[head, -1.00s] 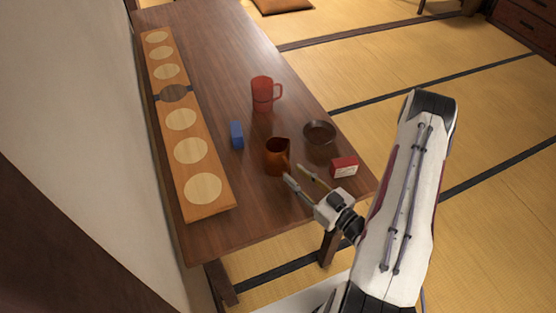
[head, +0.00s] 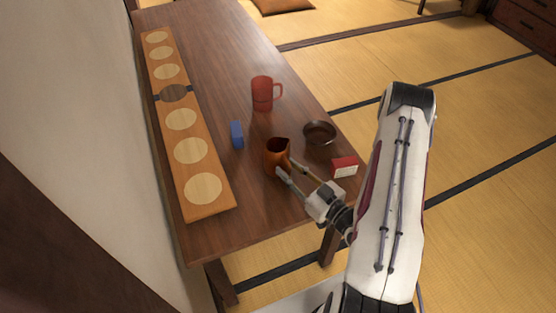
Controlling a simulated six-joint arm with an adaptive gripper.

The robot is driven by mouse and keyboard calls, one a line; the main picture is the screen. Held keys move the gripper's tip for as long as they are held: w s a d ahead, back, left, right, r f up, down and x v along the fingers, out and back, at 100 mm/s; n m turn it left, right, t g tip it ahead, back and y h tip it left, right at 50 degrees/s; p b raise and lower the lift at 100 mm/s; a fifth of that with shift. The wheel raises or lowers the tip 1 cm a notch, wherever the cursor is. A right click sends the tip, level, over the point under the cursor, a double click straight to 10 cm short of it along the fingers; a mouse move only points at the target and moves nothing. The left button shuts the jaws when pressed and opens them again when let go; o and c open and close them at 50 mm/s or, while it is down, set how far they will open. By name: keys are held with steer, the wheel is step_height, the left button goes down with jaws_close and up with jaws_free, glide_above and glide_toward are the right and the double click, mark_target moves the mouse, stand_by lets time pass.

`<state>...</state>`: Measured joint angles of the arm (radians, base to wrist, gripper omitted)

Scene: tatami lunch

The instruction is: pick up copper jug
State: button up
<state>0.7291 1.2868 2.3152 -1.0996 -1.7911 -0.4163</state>
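The copper jug (head: 275,156) stands upright on the wooden table, right of its middle toward the near end. Its open mouth faces up and its spout points to the upper right. My gripper (head: 288,166) is at the jug's lower right side. Its two fingers are apart and point at the jug. One fingertip is by the jug's near side and the other by its right side. The jug's handle is mostly hidden around the fingers. I cannot tell whether the fingers touch the jug.
A red mug (head: 263,95) stands behind the jug. A dark bowl (head: 319,133) is to its right, and a red and white box (head: 344,167) is near the table's right edge. A blue block (head: 236,135) is left. A long board with pale discs (head: 217,194) lies along the left edge.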

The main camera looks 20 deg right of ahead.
jaws_close()
steer(key=shift+r, duration=0.4)
steer(key=shift+r, duration=4.4)
steer(key=shift+r, duration=0.25)
